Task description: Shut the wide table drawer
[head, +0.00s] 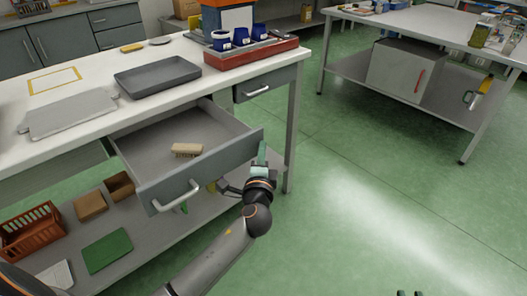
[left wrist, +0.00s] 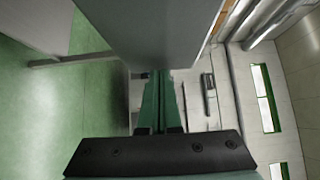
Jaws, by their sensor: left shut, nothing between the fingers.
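The wide drawer (head: 152,182) of the white-topped table (head: 105,130) stands pulled out, its grey front with a silver bar handle (head: 176,198) facing me. A small tan block-like brush (head: 187,148) lies inside it. My left gripper (head: 262,152) is shut and empty at the right end of the drawer front. In the left wrist view its closed green fingers (left wrist: 160,100) point at a large grey panel (left wrist: 150,35), which seems to be the drawer front. I cannot tell whether they touch it. Two fingertips of my right gripper (head: 410,293) show apart at the bottom edge, away from the drawer.
A grey tray (head: 157,77), a grey board (head: 68,114) and a red rack with blue cups (head: 250,53) are on the tabletop. A smaller drawer (head: 266,84) to the right is closed. The lower shelf holds an orange crate (head: 31,231). Green floor is clear at right.

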